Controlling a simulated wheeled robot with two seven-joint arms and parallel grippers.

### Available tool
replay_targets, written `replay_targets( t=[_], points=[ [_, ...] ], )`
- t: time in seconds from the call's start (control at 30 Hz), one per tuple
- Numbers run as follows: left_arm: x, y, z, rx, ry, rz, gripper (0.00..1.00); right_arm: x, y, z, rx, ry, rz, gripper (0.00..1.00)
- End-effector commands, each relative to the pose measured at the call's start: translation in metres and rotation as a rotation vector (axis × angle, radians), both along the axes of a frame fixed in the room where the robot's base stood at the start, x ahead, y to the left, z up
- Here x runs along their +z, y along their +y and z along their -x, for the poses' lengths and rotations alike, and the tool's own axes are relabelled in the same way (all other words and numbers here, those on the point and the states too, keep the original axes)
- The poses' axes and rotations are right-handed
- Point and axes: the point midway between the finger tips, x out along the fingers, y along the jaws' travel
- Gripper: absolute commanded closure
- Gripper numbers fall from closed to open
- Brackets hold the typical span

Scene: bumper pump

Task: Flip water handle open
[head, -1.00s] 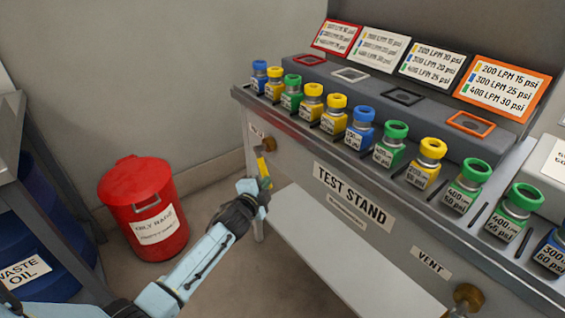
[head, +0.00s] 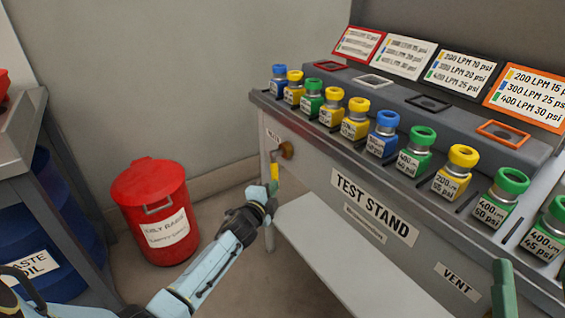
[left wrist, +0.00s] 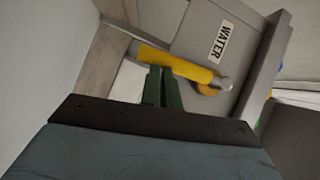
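The water valve has a yellow handle (head: 274,170) hanging down below a brass fitting (head: 287,150) at the left end of the test stand's front. In the left wrist view the yellow handle (left wrist: 185,67) lies across the picture beside the WATER label (left wrist: 221,43). My left gripper (head: 272,192) is at the handle's lower end. Its green fingers (left wrist: 161,86) are close together, with their tips at the handle; the handle does not pass between them. Whether they touch it I cannot tell. A green finger of my right gripper (head: 503,288) shows at the lower right; the rest is hidden.
The test stand (head: 335,165) carries a row of colored bottles (head: 388,135) on top and a low shelf (head: 330,250) below. A red bin (head: 155,210) stands on the floor left of my arm. A blue waste oil drum (head: 45,255) is under a table at far left.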

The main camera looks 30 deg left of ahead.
Motion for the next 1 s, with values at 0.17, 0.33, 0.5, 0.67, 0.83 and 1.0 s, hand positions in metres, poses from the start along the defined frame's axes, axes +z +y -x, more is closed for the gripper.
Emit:
replay_targets(
  t=[0.17,0.33,0.5,0.67,0.83,1.0],
  points=[
    [-0.001,-0.003,-0.003,-0.014,-0.007,0.007,1.0,-0.001,0.0,0.0,0.0,-0.005,-0.001,0.37],
    [-0.002,-0.001,-0.004,-0.014,-0.008,0.009,1.0,-0.001,0.0,0.0,0.0,-0.007,-0.003,0.37],
    [-0.002,0.0,-0.004,-0.013,-0.008,0.009,1.0,-0.001,0.0,0.001,0.0,-0.008,-0.004,0.37],
    [-0.002,0.001,-0.003,-0.011,-0.007,0.009,1.0,-0.001,0.0,0.001,0.0,-0.008,-0.004,0.37],
    [-0.003,0.001,-0.003,-0.011,-0.007,0.009,1.0,-0.001,0.0,0.001,0.0,-0.008,-0.004,0.37],
    [-0.001,-0.013,0.002,-0.017,-0.008,0.012,1.0,-0.004,0.0,-0.002,0.0,0.025,0.01,0.37]
  ],
)
